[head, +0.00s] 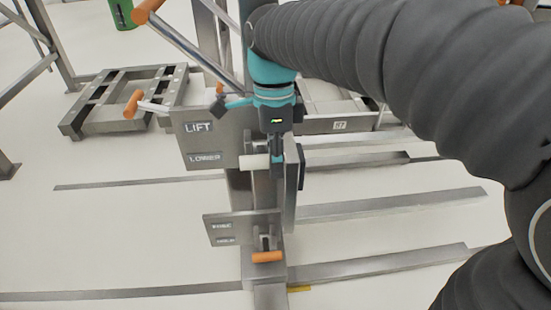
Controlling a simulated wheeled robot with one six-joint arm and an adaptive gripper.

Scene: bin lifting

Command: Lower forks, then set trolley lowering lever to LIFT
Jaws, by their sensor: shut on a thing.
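The steel trolley has an upper plate (212,142) marked LIFT at its top and LOWER at its bottom. A pale cylindrical lever handle (252,162) sticks out beside the LOWER label. My gripper (277,158) points down at the right of this plate and is shut on the lever handle; its fingertips are partly hidden. A smaller lower plate (238,227) carries two labels too small to read surely. An orange-ended lever (267,257) sits at the foot of the column. The forks cannot be told surely from the other bars.
Long grey bars (390,206) lie low over the white floor. A steel frame (122,98) stands at the back left. An orange-tipped handle (134,103) juts left of the upper plate. A green bin (122,14) stands far back.

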